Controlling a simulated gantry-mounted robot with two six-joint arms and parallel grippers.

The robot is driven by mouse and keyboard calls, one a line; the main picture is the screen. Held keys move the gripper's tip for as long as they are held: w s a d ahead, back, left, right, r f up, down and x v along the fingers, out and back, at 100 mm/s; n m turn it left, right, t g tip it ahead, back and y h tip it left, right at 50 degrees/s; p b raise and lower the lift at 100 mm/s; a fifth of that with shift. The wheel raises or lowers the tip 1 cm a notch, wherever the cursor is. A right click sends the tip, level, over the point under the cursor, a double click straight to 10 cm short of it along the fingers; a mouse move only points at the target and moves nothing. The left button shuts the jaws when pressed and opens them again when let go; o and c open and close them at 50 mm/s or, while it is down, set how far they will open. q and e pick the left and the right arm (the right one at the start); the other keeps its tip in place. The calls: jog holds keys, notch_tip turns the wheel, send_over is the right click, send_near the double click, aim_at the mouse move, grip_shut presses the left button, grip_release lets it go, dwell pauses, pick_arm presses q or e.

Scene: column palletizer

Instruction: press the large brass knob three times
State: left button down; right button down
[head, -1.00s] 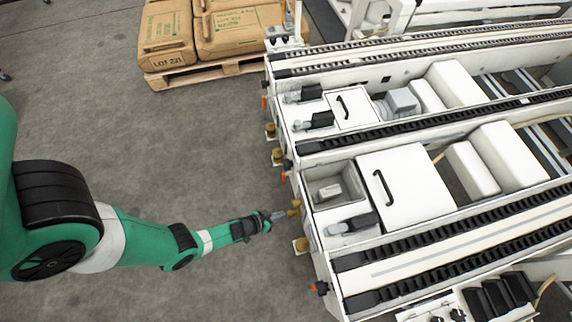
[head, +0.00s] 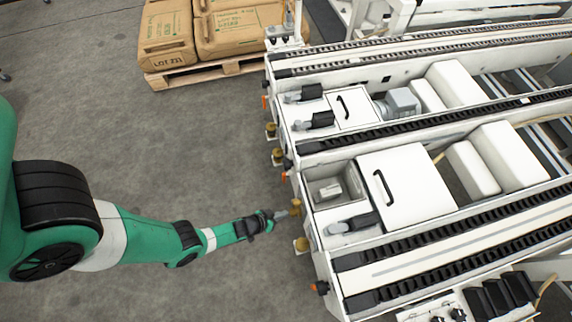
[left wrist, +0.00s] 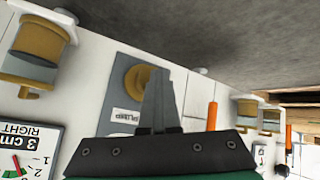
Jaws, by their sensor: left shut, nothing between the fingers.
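A round brass knob (head: 295,207) sticks out from the near left end of the white conveyor machine. In the left wrist view this knob (left wrist: 133,82) sits on a grey plate with a small label, partly hidden behind the fingers. My left gripper (head: 286,213) is shut and empty, its fingertips right at the knob. I cannot tell whether they touch it. In the left wrist view the closed fingers (left wrist: 158,85) overlap the knob's right side. My right gripper is not in view.
Other brass fittings line the machine end: one (head: 301,244) nearer, two (head: 277,156) farther along. An orange-tipped part (left wrist: 212,115) stands beside the fingers. A pallet (head: 205,74) with brown sacks is at the back. The grey floor left of the machine is clear.

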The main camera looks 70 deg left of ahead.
pick_arm(q)
jog(key=shift+w, duration=0.3)
jog(key=shift+s+r, duration=0.1)
jog(key=shift+s, duration=0.05)
jog(key=shift+s+a+p, duration=0.25)
jog(key=shift+s+p, duration=0.35)
jog(key=shift+s, duration=0.65)
jog(key=shift+s, duration=0.1)
jog(key=shift+s+a+p, duration=0.2)
jog(key=shift+s+p, duration=0.1)
jog(key=shift+s, duration=0.95)
jog(key=shift+s+a+p, duration=0.15)
jog(key=shift+s+p, duration=0.1)
jog(key=shift+s, duration=0.95)
